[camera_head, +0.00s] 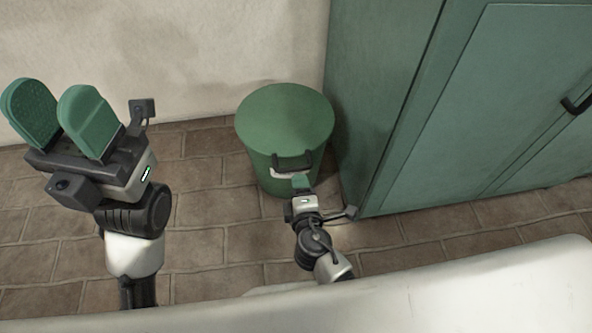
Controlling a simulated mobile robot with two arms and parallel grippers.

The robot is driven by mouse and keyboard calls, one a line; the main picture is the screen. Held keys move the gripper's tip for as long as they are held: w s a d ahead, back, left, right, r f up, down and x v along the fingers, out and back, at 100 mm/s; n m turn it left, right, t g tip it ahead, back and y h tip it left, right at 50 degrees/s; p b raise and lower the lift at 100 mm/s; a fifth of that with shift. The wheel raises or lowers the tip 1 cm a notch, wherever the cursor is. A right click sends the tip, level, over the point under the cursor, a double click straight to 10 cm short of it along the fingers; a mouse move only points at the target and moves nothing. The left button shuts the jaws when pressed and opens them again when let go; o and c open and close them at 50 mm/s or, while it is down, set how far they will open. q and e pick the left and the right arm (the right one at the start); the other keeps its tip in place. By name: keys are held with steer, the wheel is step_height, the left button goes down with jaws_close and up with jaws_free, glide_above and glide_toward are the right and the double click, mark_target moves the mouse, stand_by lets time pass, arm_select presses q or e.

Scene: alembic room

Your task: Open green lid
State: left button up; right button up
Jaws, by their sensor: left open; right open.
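The green lid (285,112) lies flat and closed on top of a round green bin (259,165) that stands on the floor.
A green cabinet (420,110) with a dark handle (576,105) stands close to the right of the bin. A pale wall (180,60) is behind. The brown tiled floor (205,190) is clear left of the bin. A white rounded surface crosses the bottom of the view.

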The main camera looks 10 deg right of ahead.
mark_target(296, 167)
steer(key=b+x, duration=0.1)
steer(key=x, duration=0.6)
jaws_close()
